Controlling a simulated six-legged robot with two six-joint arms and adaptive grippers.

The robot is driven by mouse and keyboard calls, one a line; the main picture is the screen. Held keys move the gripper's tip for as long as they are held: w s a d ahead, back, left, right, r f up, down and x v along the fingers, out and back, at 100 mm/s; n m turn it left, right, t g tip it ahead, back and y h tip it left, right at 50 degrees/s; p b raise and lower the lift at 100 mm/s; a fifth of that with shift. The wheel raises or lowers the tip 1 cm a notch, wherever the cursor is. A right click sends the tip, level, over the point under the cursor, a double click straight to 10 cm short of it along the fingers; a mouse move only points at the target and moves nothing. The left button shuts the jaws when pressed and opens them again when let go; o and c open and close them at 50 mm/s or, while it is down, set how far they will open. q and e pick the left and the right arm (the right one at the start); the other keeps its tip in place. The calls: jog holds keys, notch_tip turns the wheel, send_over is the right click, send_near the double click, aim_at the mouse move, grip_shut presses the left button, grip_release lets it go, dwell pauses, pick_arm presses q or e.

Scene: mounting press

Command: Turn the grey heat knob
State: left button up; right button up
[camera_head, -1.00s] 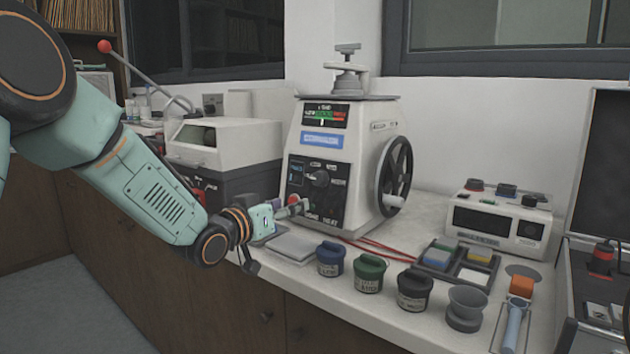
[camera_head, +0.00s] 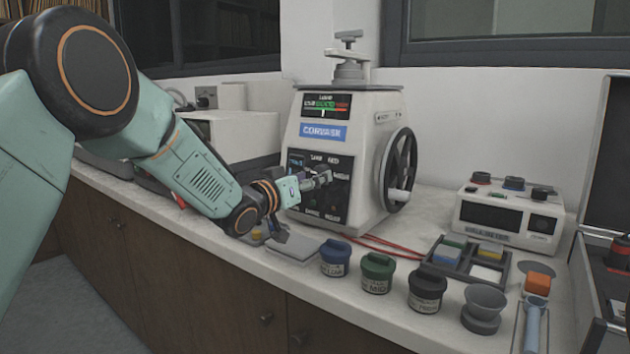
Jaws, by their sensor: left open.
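The mounting press (camera_head: 368,125) is a white machine with a gauge, a blue label and a black control panel (camera_head: 312,212) on its front. My left gripper (camera_head: 322,180) is open, with its fingertips in front of the upper part of this panel. The grey heat knob cannot be told apart here; the gripper covers part of the panel. I cannot tell whether the fingertips touch a knob. My right gripper is not in view.
A black handwheel (camera_head: 400,168) is on the press's right side. Blue (camera_head: 335,259), green (camera_head: 377,272) and black (camera_head: 426,290) jars stand along the front of the bench. A sectioned tray (camera_head: 455,262) and a white box device (camera_head: 508,217) are at the right.

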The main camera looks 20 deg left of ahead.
pick_arm(q)
jog(key=shift+x, duration=1.1)
jog(key=shift+s+r, duration=0.1)
jog(key=c, duration=1.1)
jog(key=shift+c, duration=0.2)
